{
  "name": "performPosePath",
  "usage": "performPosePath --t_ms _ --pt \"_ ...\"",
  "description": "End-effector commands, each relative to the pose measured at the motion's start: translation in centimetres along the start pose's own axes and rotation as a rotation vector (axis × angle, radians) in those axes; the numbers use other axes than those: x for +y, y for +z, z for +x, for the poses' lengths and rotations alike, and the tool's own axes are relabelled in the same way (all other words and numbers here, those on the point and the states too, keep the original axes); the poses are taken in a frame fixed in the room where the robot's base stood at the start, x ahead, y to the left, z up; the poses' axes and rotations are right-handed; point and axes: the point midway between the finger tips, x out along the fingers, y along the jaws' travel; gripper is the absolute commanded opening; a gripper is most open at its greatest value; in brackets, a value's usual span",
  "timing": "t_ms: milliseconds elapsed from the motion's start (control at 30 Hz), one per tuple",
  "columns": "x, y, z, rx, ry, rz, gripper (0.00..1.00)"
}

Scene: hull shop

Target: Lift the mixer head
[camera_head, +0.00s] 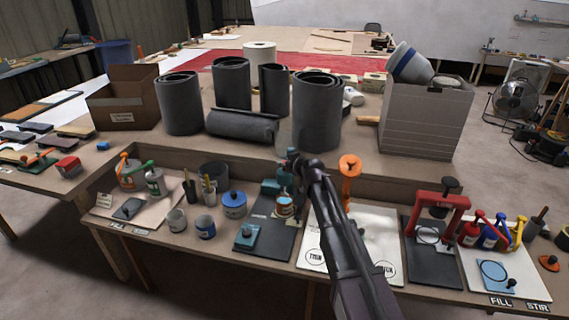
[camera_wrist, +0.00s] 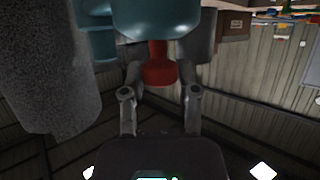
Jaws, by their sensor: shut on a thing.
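The teal mixer (camera_head: 270,187) stands at the back of a dark mat on the front bench, partly hidden by my arm. Its teal head (camera_wrist: 155,18) fills the top middle of the wrist view, with a red knob (camera_wrist: 158,66) on it. My gripper (camera_wrist: 160,75) has its two fingers on either side of this red knob and is shut on it. In the head view my gripper (camera_head: 291,160) is small, at the mixer's upper right. A small bowl with an orange band (camera_head: 284,205) is below the head. The exact tilt of the head is unclear.
Dark grey rolls (camera_head: 316,112) stand on the bench behind, close to my gripper. An orange tool (camera_head: 349,165) stands right of my arm. A blue pot (camera_head: 234,204) and mugs (camera_head: 205,227) are left. A red press (camera_head: 438,212) stands right.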

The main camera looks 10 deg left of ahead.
Motion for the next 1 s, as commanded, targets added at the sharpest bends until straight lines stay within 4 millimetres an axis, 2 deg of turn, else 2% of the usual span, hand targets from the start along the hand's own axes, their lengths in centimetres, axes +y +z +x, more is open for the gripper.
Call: performPosePath --t_ms 33,400,867,900,1000 --pt "0.0 -1.0 -0.2 0.002 0.0 0.001 0.0" --pt "0.0 -3.9 -1.4 0.002 0.0 0.001 0.0" --pt "0.0 -4.3 -1.6 0.004 0.001 0.002 0.0" --pt "0.0 -4.3 -1.6 0.004 0.001 0.003 0.45" --pt "0.0 -4.2 -1.6 0.004 0.001 0.002 0.75"
